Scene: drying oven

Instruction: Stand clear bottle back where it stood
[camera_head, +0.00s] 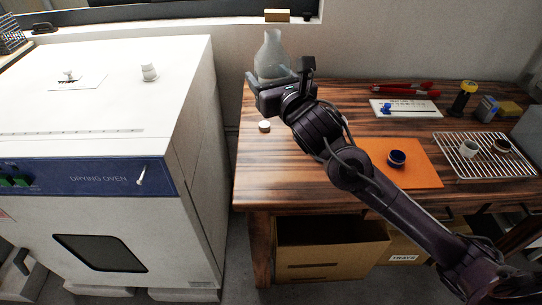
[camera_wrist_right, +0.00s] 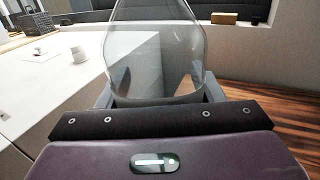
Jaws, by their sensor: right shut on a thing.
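The clear bottle (camera_head: 273,55) is upright at the back left corner of the wooden table in the head view. It fills the upper middle of the right wrist view (camera_wrist_right: 155,55), between the two fingers. My right gripper (camera_head: 283,80) is shut on the bottle's lower part. The gripper hides the bottle's base, so I cannot tell whether it touches the table. My left gripper is not in view.
A small round white-topped piece (camera_head: 264,126) lies on the table (camera_head: 300,180) in front of the gripper. The drying oven (camera_head: 100,180) stands left across a gap. An orange mat (camera_head: 420,170) and a wire rack (camera_head: 470,172) lie to the right.

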